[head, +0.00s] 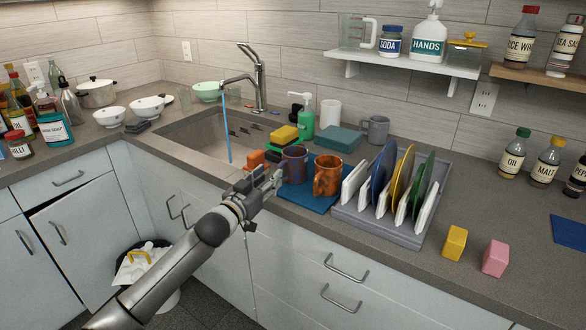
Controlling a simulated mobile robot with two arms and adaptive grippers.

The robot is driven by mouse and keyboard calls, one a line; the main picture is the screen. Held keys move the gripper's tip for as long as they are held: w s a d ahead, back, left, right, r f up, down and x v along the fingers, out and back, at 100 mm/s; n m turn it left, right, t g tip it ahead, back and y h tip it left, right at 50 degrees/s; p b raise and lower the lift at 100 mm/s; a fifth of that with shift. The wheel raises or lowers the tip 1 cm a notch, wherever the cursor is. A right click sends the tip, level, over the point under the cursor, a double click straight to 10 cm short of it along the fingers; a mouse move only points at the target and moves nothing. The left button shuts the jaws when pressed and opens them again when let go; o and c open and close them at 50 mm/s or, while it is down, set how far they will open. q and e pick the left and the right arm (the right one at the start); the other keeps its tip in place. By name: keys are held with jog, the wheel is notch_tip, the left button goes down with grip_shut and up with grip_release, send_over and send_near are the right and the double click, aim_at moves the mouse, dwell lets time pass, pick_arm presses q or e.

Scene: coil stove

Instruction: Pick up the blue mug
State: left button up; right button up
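The blue mug (294,164) stands upright on a blue mat (311,197) on the counter, just right of the sink. A brown-orange mug (328,176) stands to its right. My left gripper (270,178) is in front of the blue mug, to its lower left in the head view. Its two fingers look apart with nothing between them. The gripper covers a little of the view in front of the mug; I cannot tell whether it touches it. My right gripper is out of view.
A dish rack (378,229) with several plates stands right of the mugs. The sink (208,141) with running water lies to the left. An orange block (250,160) sits near my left gripper. Yellow (454,243) and pink (495,258) blocks stand at the counter's front right.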

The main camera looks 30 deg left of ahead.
aim_at(291, 168)
pick_arm(q)
jog(key=shift+w+d+p, duration=0.2)
jog(key=shift+w+p, duration=0.3)
jog(key=shift+w, duration=2.2)
jog(key=shift+c, duration=0.3)
grip_shut()
jog(key=shift+r, duration=0.15)
